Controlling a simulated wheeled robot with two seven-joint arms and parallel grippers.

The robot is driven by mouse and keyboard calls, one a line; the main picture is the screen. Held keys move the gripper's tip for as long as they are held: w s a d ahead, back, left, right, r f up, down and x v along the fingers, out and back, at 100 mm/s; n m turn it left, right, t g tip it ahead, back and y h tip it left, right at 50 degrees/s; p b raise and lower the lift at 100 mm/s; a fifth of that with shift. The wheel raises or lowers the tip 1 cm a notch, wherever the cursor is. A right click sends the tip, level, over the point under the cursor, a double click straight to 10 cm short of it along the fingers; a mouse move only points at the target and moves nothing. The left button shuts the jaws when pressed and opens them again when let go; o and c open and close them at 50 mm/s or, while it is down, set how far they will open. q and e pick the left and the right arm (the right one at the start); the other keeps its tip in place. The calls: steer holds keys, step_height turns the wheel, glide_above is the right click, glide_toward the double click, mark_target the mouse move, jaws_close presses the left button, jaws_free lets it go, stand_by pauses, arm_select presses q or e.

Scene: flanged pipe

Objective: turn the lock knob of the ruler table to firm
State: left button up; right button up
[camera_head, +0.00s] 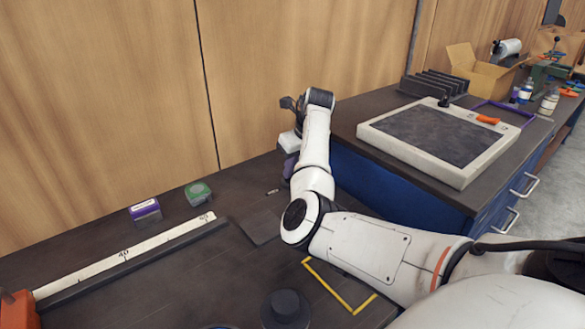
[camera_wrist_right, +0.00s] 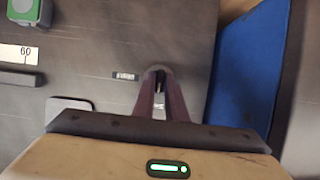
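The ruler (camera_head: 130,252), a long white strip with black numbers, lies on the dark table at left; its end marked 60 shows in the right wrist view (camera_wrist_right: 18,53). My right gripper (camera_head: 289,168) points down at the table beyond the ruler's right end. In the right wrist view its dark purple fingers (camera_wrist_right: 158,78) are close together. A small dark rounded shape shows at their tips; I cannot tell whether it is the lock knob or whether they grip it. A small pale label (camera_wrist_right: 125,76) lies just left of the tips. My left gripper is out of view.
A purple-and-white box (camera_head: 145,211) and a green box (camera_head: 198,193) stand behind the ruler. A dark round block (camera_head: 286,308) and a yellow corner marking (camera_head: 328,285) are in front. A blue cabinet (camera_head: 400,180) borders the right side, with a pale-framed plate (camera_head: 440,137) on top.

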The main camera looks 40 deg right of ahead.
jaws_close()
